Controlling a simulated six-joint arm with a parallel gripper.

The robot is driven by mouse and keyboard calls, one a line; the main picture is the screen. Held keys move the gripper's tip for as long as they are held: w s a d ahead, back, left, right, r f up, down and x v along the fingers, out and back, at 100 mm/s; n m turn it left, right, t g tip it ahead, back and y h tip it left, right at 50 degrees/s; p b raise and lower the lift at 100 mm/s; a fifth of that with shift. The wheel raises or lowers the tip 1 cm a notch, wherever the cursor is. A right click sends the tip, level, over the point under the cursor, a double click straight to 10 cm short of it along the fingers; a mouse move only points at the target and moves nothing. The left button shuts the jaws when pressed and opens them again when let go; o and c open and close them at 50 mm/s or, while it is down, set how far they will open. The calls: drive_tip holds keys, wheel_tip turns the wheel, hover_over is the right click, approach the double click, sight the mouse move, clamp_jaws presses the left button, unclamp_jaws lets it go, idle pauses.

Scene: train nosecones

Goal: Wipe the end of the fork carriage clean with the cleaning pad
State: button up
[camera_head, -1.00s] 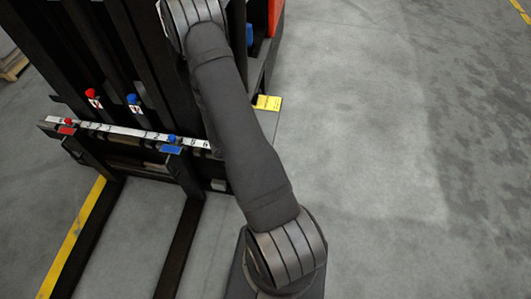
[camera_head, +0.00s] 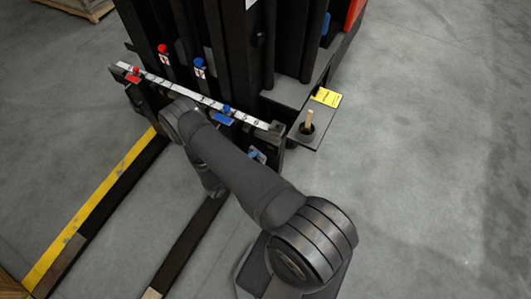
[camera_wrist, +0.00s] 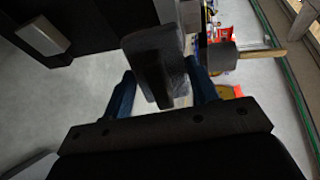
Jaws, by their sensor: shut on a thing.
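The fork carriage (camera_head: 190,93) is a dark crossbar with a white numbered strip along its top. Its right end (camera_head: 277,128) is just beyond my arm in the head view. My gripper (camera_wrist: 160,88) has two blue fingers on either side of a dark grey, soft-looking block, which looks like the cleaning pad (camera_wrist: 153,62). In the head view my gripper (camera_head: 258,155) is mostly hidden behind my arm, low near the right end of the carriage. I cannot tell whether the pad touches the carriage. Any dirt on the end is not visible.
Red and blue markers (camera_head: 226,111) sit along the strip. Fork arms (camera_head: 185,245) extend forward low down. Grey floor at right is clear.

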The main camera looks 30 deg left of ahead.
sight(266, 144)
drive_tip(key=shift+w+d+f+n+t+y, duration=0.15)
drive_tip(key=shift+w+f+n+t+y, duration=0.4)
drive_tip(key=shift+w+f+y, duration=0.35)
drive_tip(key=shift+w+d+f+n+t+y, duration=0.1)
drive_tip(key=shift+w+f+n+t+y, duration=0.5)
drive_tip(key=shift+w, duration=0.5)
drive_tip(key=shift+w+d+f+n+t+y, duration=0.15)
drive_tip(key=shift+w+f+n+t+y, duration=0.4)
drive_tip(key=shift+w+f, duration=0.4)
drive_tip(key=shift+w+r, duration=0.1)
drive_tip(key=shift+w, duration=0.95)
drive_tip(key=shift+s+d, duration=0.15)
drive_tip(key=shift+d, duration=1.9)
drive_tip(key=shift+w+a, duration=0.15)
drive_tip(key=shift+a, duration=0.5)
drive_tip(key=shift+w+a, duration=0.15)
drive_tip(key=shift+a, duration=0.5)
drive_tip(key=shift+w+a+r, duration=0.1)
drive_tip(key=shift+w+a, duration=0.05)
drive_tip(key=shift+a, duration=0.8)
drive_tip(key=shift+c, duration=0.8)
